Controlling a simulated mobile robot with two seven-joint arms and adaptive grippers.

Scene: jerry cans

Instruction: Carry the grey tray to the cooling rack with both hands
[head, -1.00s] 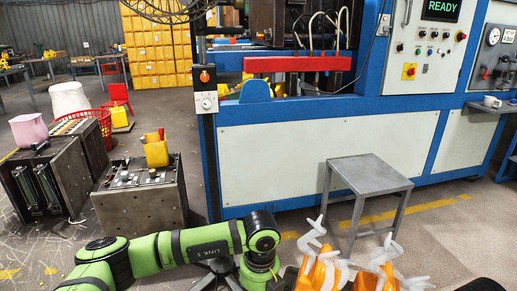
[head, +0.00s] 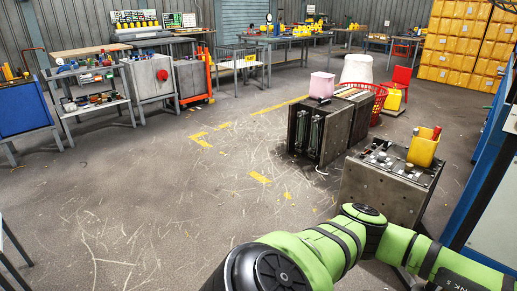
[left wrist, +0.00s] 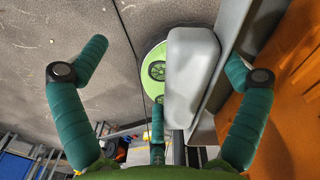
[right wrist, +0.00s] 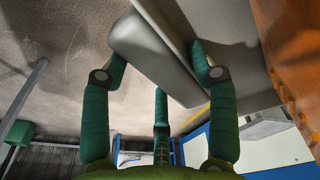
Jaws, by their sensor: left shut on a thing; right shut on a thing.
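The grey tray shows only in part, in the wrist views. Its rounded grey edge (left wrist: 192,75) lies between the fingers of my left gripper (left wrist: 168,58), which is shut on it. In the right wrist view, my right gripper (right wrist: 160,62) is shut on another stretch of the tray's edge (right wrist: 155,55). An orange surface (left wrist: 295,95) shows beyond the tray wall, and also in the right wrist view (right wrist: 290,60); its full shape is cut off. The head view shows a green arm of mine, but neither gripper nor the tray. I cannot identify a cooling rack.
A metal block (head: 395,182) with a yellow holder (head: 423,148) stands close beyond my arm. Workbenches (head: 95,95) line the back left. The middle floor is clear.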

